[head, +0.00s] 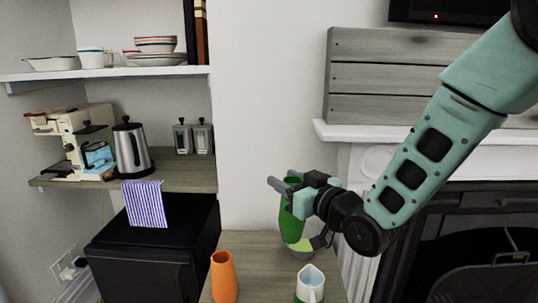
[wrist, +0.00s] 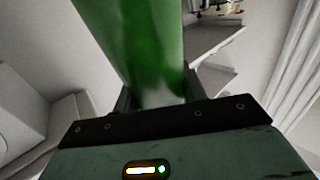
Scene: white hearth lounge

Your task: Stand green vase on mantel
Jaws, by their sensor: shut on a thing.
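The green vase (head: 291,222) is in my gripper (head: 286,187), above the wooden table (head: 262,246) in the head view. My gripper is shut on it. In the wrist view the green vase (wrist: 140,45) fills the upper middle, between the fingers, and looks tilted there. I cannot tell from the head view whether its base touches the table. The white mantel (head: 370,132) is at the right, behind my arm, which covers part of it.
An orange vase (head: 223,277) and a white jug (head: 310,284) stand at the table's front. A green-and-white bowl (head: 300,246) is close by the held vase. A grey slatted panel (head: 375,75) stands on the mantel. Shelves with a kettle (head: 131,150) and dishes are at left.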

